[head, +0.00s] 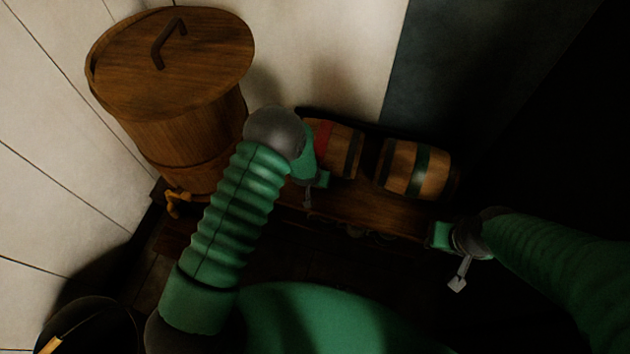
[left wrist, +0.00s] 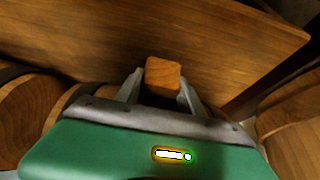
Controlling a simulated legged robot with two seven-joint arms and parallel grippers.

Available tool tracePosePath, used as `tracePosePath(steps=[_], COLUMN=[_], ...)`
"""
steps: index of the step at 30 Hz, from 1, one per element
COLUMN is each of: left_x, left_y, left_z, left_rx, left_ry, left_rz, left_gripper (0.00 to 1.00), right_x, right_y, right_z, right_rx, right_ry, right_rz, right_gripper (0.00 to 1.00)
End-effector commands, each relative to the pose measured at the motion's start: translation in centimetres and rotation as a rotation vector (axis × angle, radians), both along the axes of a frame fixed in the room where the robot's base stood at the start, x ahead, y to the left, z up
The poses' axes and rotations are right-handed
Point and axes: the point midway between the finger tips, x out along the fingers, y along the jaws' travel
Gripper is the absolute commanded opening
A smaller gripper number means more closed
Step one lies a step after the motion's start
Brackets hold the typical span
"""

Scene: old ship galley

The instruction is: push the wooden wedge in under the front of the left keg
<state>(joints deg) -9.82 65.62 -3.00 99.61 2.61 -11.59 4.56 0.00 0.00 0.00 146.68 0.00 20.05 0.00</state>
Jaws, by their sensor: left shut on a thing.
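The left keg (head: 345,150), with a red band, lies on its side on a wooden bench (head: 390,212). My left gripper (head: 308,198) is at the front of this keg, and my arm and wrist cover part of the keg. In the left wrist view my left gripper (left wrist: 161,88) is shut on the wooden wedge (left wrist: 163,72), a small orange-brown block between the two fingers. Whether the wedge touches the keg is hidden. My right gripper (head: 459,276) hangs empty in front of the bench's right end; its finger gap is unclear.
A second keg (head: 415,168) with a green band lies to the right. A large lidded barrel (head: 185,105) with a tap (head: 177,203) stands at the left. A dark round container (head: 92,325) is at the lower left. The bench front between the grippers looks clear.

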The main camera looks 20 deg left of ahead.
Motion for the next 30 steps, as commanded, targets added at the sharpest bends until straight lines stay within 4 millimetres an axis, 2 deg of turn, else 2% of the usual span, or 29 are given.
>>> tracePosePath(steps=[8,9,14,20,22,30], left_x=[0.09,0.09,0.09,0.08,0.07,0.01], left_y=[0.03,0.03,0.02,0.02,0.02,0.01], left_z=[-0.04,-0.04,-0.04,-0.02,-0.03,0.17], left_rx=[0.0,0.0,0.0,0.0,0.0,0.0], left_ry=[0.001,0.001,0.001,0.0,0.001,0.001], left_rz=[0.0,0.0,0.0,0.0,0.0,0.0], left_gripper=[0.23,0.49,0.7,0.71,0.65,0.65], right_x=[-0.01,-0.01,-0.01,0.0,0.0,-0.01], right_y=[0.0,0.0,0.0,0.0,0.0,0.0], right_z=[-0.06,-0.06,-0.06,-0.05,-0.05,0.16], right_rx=[0.0,0.0,0.0,0.0,0.0,0.0], right_ry=[0.0,0.0,0.0,0.0,0.0,0.0], right_rz=[0.0,0.0,0.0,0.0,0.0,0.0], right_gripper=[0.36,0.36,0.36,0.36,0.36,0.36])
